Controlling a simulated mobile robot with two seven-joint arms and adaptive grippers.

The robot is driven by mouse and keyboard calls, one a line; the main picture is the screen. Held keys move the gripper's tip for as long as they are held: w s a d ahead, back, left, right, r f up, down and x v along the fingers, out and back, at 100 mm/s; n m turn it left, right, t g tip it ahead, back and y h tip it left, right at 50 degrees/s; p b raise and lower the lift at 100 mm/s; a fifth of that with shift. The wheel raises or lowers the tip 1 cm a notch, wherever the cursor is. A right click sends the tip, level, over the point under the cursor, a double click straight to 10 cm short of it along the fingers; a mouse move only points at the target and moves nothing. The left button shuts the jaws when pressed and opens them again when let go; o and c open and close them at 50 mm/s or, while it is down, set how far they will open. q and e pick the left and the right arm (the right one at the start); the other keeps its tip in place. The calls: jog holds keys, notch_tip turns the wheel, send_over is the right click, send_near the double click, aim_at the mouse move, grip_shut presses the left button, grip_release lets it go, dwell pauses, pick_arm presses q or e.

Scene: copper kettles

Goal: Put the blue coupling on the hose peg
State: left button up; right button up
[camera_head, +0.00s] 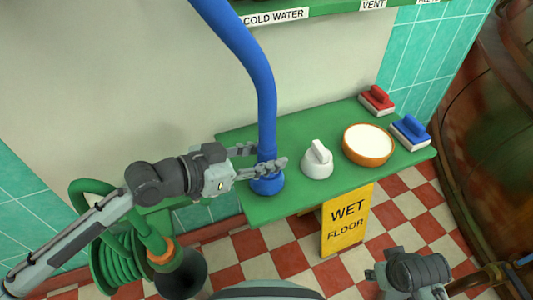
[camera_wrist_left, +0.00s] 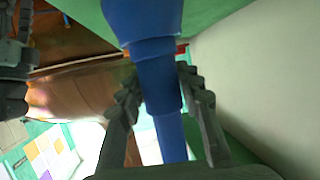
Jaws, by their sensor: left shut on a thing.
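The blue coupling (camera_head: 268,186) is the wide lower end of a blue hose (camera_head: 250,70) that hangs from above. It stands about upright at the left part of the green shelf (camera_head: 300,195), and I cannot tell if it touches the shelf. My left gripper (camera_head: 272,162) is shut around the blue piece just above the wide end. In the left wrist view the fingers lie on both sides of the coupling (camera_wrist_left: 158,80). I cannot make out the hose peg. My right gripper (camera_head: 408,272) is at the lower right, away from the shelf, its fingers unclear.
A white knobbed piece (camera_head: 316,163), a wooden bowl with white contents (camera_head: 368,146), a red brush (camera_head: 377,99) and a blue brush (camera_head: 410,132) stand right of the coupling. A yellow wet-floor sign (camera_head: 346,222) is below the shelf's front. A green hose coil (camera_head: 118,262) is lower left.

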pick_arm(q)
jog(key=shift+f, duration=0.5)
dwell(0.4)
jog(key=o, duration=1.2)
jog(key=shift+c, duration=0.2)
jog(key=shift+f, duration=0.15)
jog(key=v, duration=1.2)
